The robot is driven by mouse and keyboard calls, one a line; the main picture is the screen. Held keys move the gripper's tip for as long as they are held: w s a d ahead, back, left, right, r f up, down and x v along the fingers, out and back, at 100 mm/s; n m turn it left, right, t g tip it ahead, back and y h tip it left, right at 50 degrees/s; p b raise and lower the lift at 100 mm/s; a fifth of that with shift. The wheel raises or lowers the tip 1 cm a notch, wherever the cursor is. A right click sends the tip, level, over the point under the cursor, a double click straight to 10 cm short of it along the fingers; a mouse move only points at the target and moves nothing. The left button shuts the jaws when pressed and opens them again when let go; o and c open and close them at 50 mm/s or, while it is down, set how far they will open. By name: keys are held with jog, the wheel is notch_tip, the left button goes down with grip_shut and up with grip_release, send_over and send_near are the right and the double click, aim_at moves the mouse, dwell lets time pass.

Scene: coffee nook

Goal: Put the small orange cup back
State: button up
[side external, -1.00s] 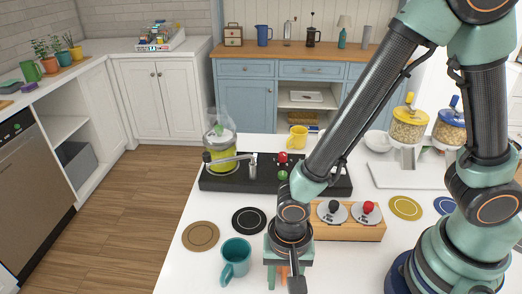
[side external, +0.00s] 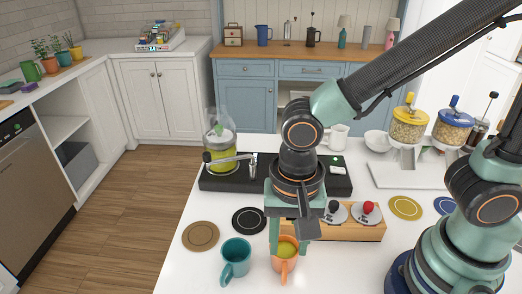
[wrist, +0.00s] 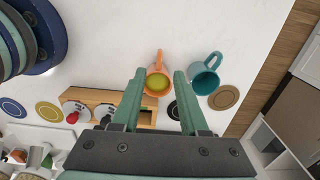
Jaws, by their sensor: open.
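The small orange cup (side external: 283,266) stands upright on the white counter at the front, with yellow-green contents showing inside. In the wrist view the orange cup (wrist: 157,76) shows between my fingertips, its handle pointing away toward the top. My gripper (side external: 287,246) is open just above the cup, pointing down; its fingers (wrist: 159,76) are spread to either side of the cup in the wrist view, with nothing visibly clamped. Whether the fingertips reach below the rim I cannot tell.
A teal mug (side external: 235,262) stands close to the left. Brown (side external: 201,236) and black (side external: 249,221) coasters lie behind it; yellow (side external: 405,207) and blue (side external: 445,206) ones lie to the right. A wooden knob box (side external: 350,231) and black appliance base (side external: 218,180) stand behind.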

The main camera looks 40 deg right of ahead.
jog(key=w+d+r+n+t, duration=0.2)
jog(key=d+r, duration=0.4)
jog(key=d, duration=0.4)
jog(key=w+d+r+n+t, duration=0.3)
jog(key=w+d+r+n, duration=0.2)
jog(key=d, duration=0.4)
jog(key=shift+d+r+n+t, duration=0.35)
jog(key=shift+r+n, duration=0.1)
jog(key=shift+n, duration=0.45)
